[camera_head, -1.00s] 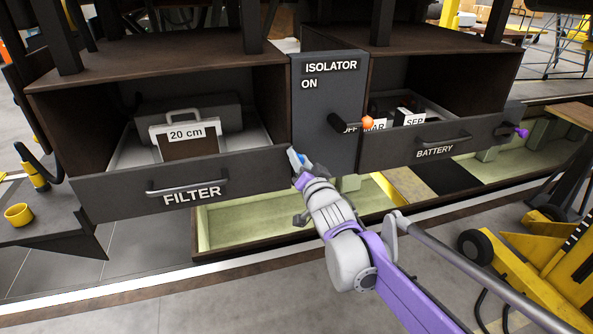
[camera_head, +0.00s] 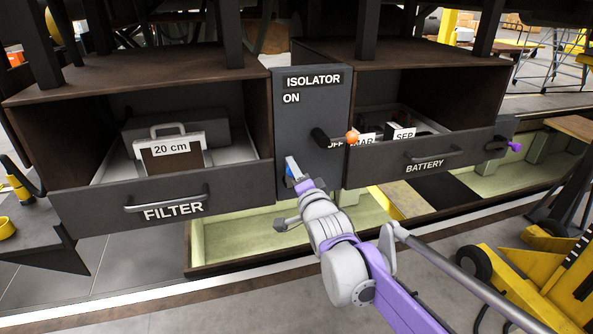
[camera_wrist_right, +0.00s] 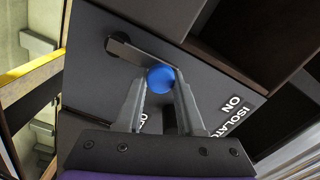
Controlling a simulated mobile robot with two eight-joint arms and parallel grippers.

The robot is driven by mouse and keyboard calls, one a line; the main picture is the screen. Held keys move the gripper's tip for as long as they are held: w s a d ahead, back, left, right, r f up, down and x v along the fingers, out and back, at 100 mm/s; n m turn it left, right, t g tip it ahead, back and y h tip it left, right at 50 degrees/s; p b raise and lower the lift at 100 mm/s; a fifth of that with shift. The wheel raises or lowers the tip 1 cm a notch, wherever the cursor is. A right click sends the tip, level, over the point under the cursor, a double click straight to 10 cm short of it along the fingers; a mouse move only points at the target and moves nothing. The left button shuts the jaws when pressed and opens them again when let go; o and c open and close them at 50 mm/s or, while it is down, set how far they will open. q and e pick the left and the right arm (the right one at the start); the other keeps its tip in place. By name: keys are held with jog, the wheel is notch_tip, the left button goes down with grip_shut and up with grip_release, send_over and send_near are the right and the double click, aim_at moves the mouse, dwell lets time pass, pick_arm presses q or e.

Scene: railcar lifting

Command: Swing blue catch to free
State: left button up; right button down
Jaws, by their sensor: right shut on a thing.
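The blue catch shows in the right wrist view as a grey bar with a round blue knob (camera_wrist_right: 160,79). Its bar runs from a dark pivot on the isolator panel to the knob. My right gripper (camera_wrist_right: 160,88) has its two fingers on either side of the knob and is shut on it. In the head view my right gripper (camera_head: 290,178) is at the lower left corner of the dark isolator panel (camera_head: 312,115). Only a bit of blue (camera_head: 290,173) shows there; the fingers hide most of the catch. My left gripper is not in view.
An isolator handle with an orange knob (camera_head: 353,136) sticks out beside "OFF". The filter drawer (camera_head: 95,204) is at the left, the battery drawer (camera_head: 380,172) at the right with a purple knob (camera_head: 515,146). A yellow wheeled machine (camera_head: 530,275) stands at lower right.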

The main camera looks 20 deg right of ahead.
dwell(0.3)
jog(key=c, duration=0.5)
grip_release()
jog(key=s, duration=1)
jog(key=shift+s+d, duration=0.25)
jog(key=shift+s, duration=0.15)
jog(key=s+f+n+g, duration=0.4)
jog(key=s+f, duration=0.4)
jog(key=s+f+n+g+p, duration=0.1)
jog(key=s+f+n+g, duration=0.3)
jog(key=s+f, duration=0.4)
jog(key=s+f+n+g, duration=0.4)
jog(key=s+f+n, duration=0.1)
jog(key=s+f, duration=0.3)
jog(key=shift+s+d+f+g+h+p, duration=0.3)
jog(key=shift+s+d+f+p, duration=0.1)
jog(key=shift+f, duration=0.2)
